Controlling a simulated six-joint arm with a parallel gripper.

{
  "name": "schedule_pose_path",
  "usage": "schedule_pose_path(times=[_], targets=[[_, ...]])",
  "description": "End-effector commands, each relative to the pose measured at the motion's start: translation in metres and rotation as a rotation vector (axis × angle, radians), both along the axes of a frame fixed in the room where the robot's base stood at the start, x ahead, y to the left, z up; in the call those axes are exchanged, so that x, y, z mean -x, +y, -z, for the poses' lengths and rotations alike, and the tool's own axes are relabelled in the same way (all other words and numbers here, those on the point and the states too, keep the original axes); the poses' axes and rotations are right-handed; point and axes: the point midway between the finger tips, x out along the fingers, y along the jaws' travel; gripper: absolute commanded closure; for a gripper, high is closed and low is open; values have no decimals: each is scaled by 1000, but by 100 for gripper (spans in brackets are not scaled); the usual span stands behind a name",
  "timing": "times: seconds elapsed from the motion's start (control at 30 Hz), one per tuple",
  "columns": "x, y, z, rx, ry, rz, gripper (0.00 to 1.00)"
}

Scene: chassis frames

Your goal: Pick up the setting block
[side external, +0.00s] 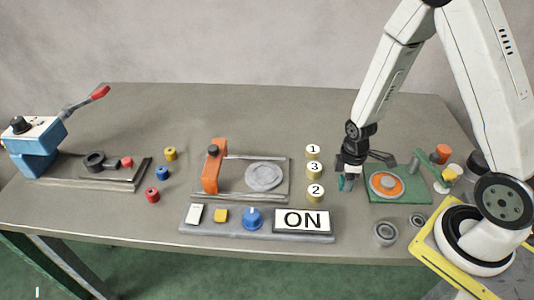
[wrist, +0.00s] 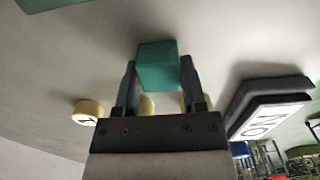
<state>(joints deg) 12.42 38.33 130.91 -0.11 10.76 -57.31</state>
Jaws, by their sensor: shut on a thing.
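The setting block appears to be the teal block (wrist: 158,66), which sits between the two fingers of my gripper (wrist: 159,76) in the wrist view. The fingers press on its two sides and its far end sticks out past the fingertips. In the side view my gripper (side external: 347,175) points down just left of the green plate, and a small part of the teal block (side external: 342,184) shows at its tip. I cannot tell whether the block is clear of the table.
Numbered yellow cylinders (side external: 314,171) stand in a row close to the left of my gripper. The green plate (side external: 411,199) with an orange disc lies to the right. A panel with an ON sign (side external: 302,220) lies in front. Grey rings (side external: 385,233) stand front right.

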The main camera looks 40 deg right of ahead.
Motion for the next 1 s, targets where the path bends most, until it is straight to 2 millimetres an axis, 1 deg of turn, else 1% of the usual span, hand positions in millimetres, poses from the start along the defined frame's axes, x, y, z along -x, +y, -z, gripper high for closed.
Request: schedule_pose_path(times=[0.17, 0.37, 0.57, 1.0], targets=[[0, 0, -2, 1, -1, 0, 100], [-1, 0, -12, 1, -4, 0, 100], [-1, 0, -31, 1, -4, 0, 100], [-1, 0, -81, 0, -4, 0, 100]])
